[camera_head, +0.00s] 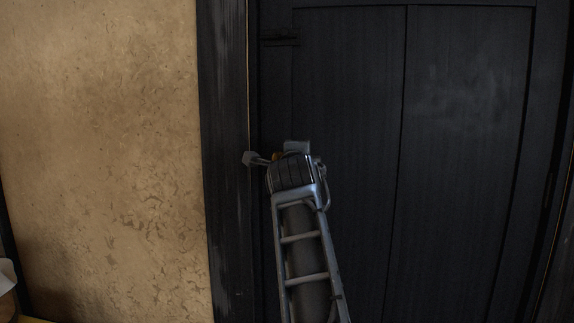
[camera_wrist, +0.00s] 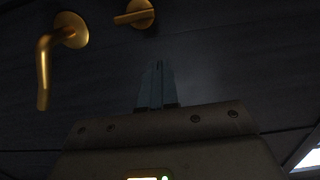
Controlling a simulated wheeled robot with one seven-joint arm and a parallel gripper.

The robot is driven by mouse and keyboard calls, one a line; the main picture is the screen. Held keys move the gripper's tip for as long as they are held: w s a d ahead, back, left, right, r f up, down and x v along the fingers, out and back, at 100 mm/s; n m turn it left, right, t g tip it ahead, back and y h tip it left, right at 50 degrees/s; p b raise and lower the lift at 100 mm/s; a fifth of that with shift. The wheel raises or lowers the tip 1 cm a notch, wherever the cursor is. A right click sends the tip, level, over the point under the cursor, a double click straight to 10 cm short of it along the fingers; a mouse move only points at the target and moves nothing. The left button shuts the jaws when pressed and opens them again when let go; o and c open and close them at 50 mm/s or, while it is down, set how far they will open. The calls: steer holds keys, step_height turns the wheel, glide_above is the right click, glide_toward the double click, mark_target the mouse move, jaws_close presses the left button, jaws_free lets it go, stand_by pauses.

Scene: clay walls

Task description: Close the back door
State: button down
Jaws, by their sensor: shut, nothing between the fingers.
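The dark back door (camera_head: 456,120) fills the right of the head view, with vertical planks. Its left edge lies along the dark door frame (camera_head: 226,130); I cannot tell whether it is fully flush. In the wrist view the door surface (camera_wrist: 230,60) carries a gold lever handle (camera_wrist: 43,70) and a small gold lock turn (camera_wrist: 138,14). My gripper (camera_wrist: 157,68) is shut and empty, pointing at the door beside these fittings and apart from both. I cannot tell whether its tips touch the door. In the head view my arm mostly hides the fittings.
A worn clay wall (camera_head: 100,130) stands left of the door frame. A black metal fitting (camera_head: 280,38) sits on the door's upper left. A pale object (camera_head: 8,275) is cut off at the lower left. A bright patch (camera_wrist: 311,160) shows at the wrist view's lower right.

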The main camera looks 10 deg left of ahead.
steer(key=s, duration=0.9)
steer(key=s+d+f+n, duration=0.3)
steer(key=s+d+f, duration=0.1)
steer(key=f, duration=0.4)
steer(key=s+d+f+n, duration=0.25)
steer(key=d+f, duration=0.25)
steer(key=f, duration=0.3)
steer(key=s+d+f+n, duration=0.2)
steer(key=s+d+f, duration=0.2)
steer(key=f, duration=0.4)
steer(key=s+d+f+n+g, duration=0.1)
steer(key=s+d+f+n, duration=0.1)
steer(key=s+d+f, duration=0.35)
steer(key=s+d+f+n, duration=0.2)
steer(key=s, duration=0.7)
steer(key=s+d+f+n+g, duration=0.1)
steer(key=s+d+f+n, duration=0.2)
steer(key=s, duration=0.4)
steer(key=s+d+r+n+g+h, duration=0.1)
steer(key=s+d+r, duration=0.1)
steer(key=s, duration=1.1)
steer(key=s+d+r+n, duration=0.1)
steer(key=s+r+n, duration=0.15)
steer(key=s, duration=1.15)
step_height(320, 180, up, 17)
steer(key=p, duration=1.7)
steer(key=shift+w+d+m, duration=0.15)
steer(key=shift+m, duration=0.15)
